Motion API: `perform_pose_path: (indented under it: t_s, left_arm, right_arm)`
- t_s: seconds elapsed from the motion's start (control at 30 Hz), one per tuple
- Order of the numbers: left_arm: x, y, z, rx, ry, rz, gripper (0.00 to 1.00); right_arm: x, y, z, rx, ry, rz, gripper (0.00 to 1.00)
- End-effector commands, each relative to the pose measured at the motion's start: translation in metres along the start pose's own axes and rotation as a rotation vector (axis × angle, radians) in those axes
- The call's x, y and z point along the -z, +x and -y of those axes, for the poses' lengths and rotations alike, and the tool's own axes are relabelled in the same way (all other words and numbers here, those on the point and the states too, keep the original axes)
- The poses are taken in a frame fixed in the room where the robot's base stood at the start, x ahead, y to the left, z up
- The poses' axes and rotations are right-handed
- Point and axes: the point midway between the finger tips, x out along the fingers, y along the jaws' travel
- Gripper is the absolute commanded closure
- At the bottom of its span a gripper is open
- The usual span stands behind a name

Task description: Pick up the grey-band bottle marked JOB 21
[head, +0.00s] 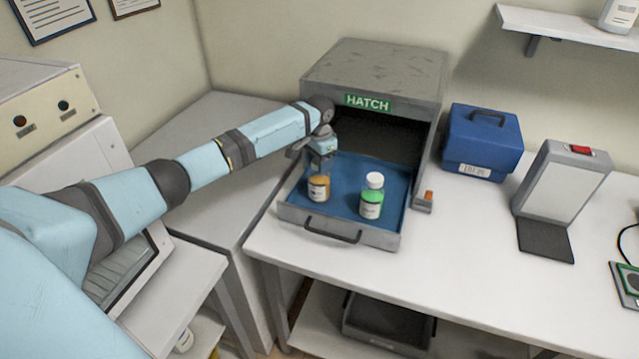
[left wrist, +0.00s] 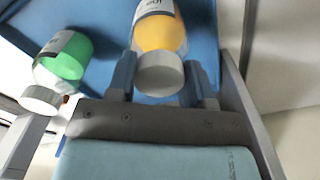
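A bottle with amber liquid and a white label (head: 319,188) stands upright in the blue-lined tray (head: 340,215) of the hatch. My left gripper (head: 321,160) is right above it and hides its cap in the head view. In the left wrist view the amber bottle (left wrist: 160,35) has its pale cap between the two fingers of my left gripper (left wrist: 160,82), which look open around it; contact cannot be made out. A green bottle with a white cap (head: 371,198) stands to the right; it also shows in the left wrist view (left wrist: 65,58). Label marks are too small to read. My right gripper is out of view.
The grey hatch housing (head: 375,75) rises behind the tray, whose raised rim and front handle (head: 332,232) face me. A blue case (head: 481,140) and a panel stand (head: 562,185) are to the right. The white table front (head: 450,270) is clear.

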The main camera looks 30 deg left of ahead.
Motion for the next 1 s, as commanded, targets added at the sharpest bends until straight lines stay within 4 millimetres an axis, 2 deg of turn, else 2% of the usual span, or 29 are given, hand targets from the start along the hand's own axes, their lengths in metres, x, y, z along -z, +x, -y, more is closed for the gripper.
perform_pose_path:
  t_s: [0.03, 0.17, 0.2, 0.5, 0.67, 0.87, 1.0]
  left_arm:
    - [0.000, 0.000, 0.000, 0.000, 0.000, 0.000, 0.68]
    - [0.000, 0.000, 0.000, 0.000, 0.000, 0.000, 0.98]
    - [0.000, 0.000, 0.000, 0.000, 0.000, 0.000, 1.00]
    - [0.001, -0.003, 0.000, 0.000, 0.000, -0.002, 1.00]
    - [0.001, -0.013, 0.001, 0.000, -0.001, -0.004, 1.00]
    - [0.002, -0.047, 0.000, 0.001, 0.000, -0.007, 1.00]
    - [0.001, -0.087, 0.001, 0.001, 0.001, -0.007, 1.00]
  right_arm:
    - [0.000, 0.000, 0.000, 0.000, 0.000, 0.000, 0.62]
    - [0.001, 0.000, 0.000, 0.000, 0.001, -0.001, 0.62]
    - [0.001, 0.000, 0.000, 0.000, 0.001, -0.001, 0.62]
    - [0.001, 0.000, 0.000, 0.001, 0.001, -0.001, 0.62]
    - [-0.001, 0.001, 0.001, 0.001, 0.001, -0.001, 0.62]
    - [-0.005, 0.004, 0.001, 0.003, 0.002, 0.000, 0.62]
    - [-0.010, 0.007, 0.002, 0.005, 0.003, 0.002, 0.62]
